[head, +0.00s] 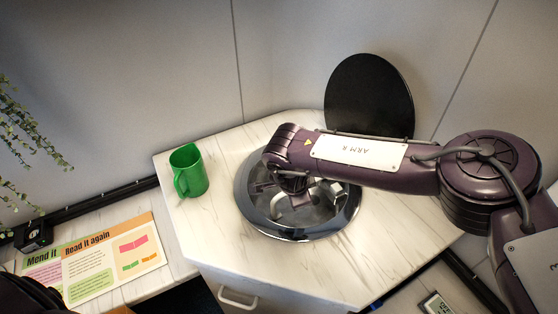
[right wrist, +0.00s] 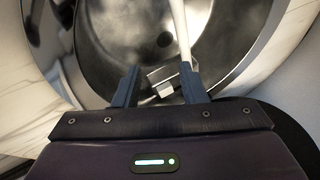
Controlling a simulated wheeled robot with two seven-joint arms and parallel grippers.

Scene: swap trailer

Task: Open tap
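A round steel sink (head: 345,215) is set into the marble-look counter. In the right wrist view a slim pale bar (right wrist: 180,35), apparently part of the tap, runs down the sink bowl towards a small block-shaped metal piece (right wrist: 165,88). My right gripper (right wrist: 160,82) is open, its two fingers on either side of that piece with gaps showing. I cannot tell whether either finger touches it. In the head view my right arm reaches over the sink and hides much of the bowl and tap. My left gripper is not in view.
A green mug (head: 188,172) stands on the counter left of the sink. A black round lid (head: 369,98) stands upright behind it. A printed leaflet (head: 105,262) lies on the lower surface at left. A hanging plant (head: 22,140) is at the left edge. The counter front is clear.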

